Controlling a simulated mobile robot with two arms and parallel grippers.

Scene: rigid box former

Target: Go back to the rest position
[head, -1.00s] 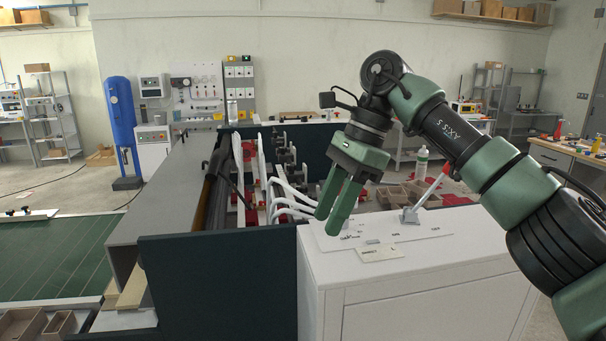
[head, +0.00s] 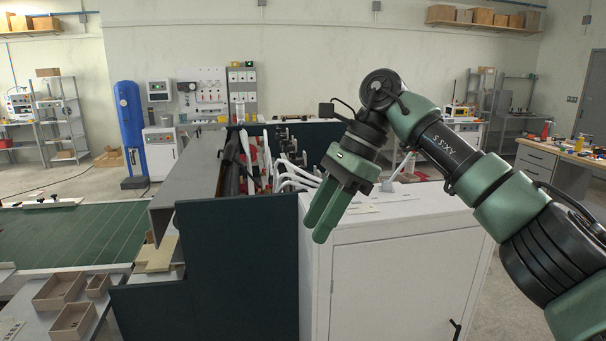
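My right arm comes in from the right edge and is bent at the elbow. Its green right gripper (head: 318,222) points down and to the left, in front of the white cabinet's top left corner in the picture. Its two fingers lie close together in this view, and I cannot tell if they are apart. Nothing shows between them. My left gripper is not in view. The box former shows as a dark front panel (head: 240,265), a grey cover and the white cabinet (head: 395,275). White curved arms (head: 297,172) show behind the gripper.
A green conveyor belt (head: 75,235) lies at left. Small open brown boxes (head: 60,289) sit on a grey surface at lower left. A blue column (head: 131,128) stands behind. A workbench (head: 560,160) is at right, with open floor before it.

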